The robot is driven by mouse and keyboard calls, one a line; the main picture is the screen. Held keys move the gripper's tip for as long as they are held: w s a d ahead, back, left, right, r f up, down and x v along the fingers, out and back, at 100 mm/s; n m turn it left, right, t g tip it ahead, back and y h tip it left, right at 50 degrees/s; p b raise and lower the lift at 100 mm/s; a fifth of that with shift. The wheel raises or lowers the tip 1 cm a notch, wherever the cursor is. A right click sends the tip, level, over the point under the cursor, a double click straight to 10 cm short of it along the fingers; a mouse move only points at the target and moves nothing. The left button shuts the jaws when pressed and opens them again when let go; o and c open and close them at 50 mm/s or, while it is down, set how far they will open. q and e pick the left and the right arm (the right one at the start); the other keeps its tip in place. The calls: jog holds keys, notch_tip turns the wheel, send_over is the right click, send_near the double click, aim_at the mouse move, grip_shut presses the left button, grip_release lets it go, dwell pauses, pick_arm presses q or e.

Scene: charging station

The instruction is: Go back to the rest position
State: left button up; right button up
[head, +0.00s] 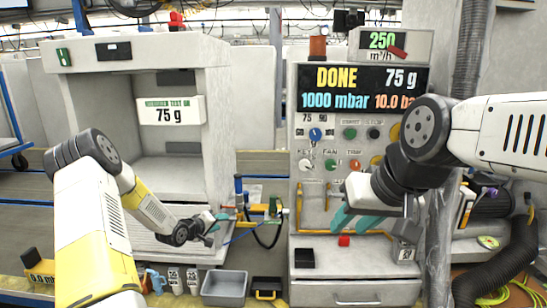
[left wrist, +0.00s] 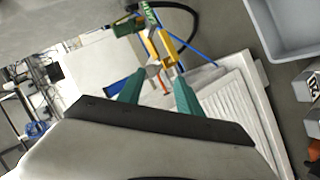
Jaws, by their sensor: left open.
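My left gripper (head: 222,224) reaches in from the left, low in front of the white cabinet (head: 135,120). Its teal fingers are spread in the left wrist view (left wrist: 158,88), with nothing seen held between them. Yellow and green fittings (left wrist: 157,42) with a blue rod show just beyond the fingertips; I cannot tell whether they touch. My right gripper (head: 354,222) hangs before the control panel, its teal fingers pointing down and apart, with no object seen between them. The panel display (head: 365,88) reads DONE, 75 g, 1000 mbar.
A corrugated hose (head: 474,50) runs at right.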

pick_arm(q)
jog(key=s+r+m+g+y, duration=0.2)
jog(key=s+r, duration=0.5)
jog(key=r, duration=0.5)
jog(key=s+r+m+g+y, duration=0.1)
jog(key=s+r+m+y, duration=0.15)
jog(key=s+r, duration=0.75)
jog(key=s+d+r+m+g, duration=0.1)
jog(key=s+d+r, duration=0.1)
jog(key=s, duration=0.6)
jog(key=s+d+r+h, duration=0.1)
jog(key=s+d+r, duration=0.1)
jog(key=s, duration=0.6)
jog(key=s+d+r+m+g, duration=0.1)
jog(key=s+d+r, duration=0.1)
jog(key=s, duration=0.7)
jog(key=shift+d+r+m+g, duration=0.25)
jog(key=shift+r+m+g, duration=0.1)
jog(key=shift+r, duration=0.5)
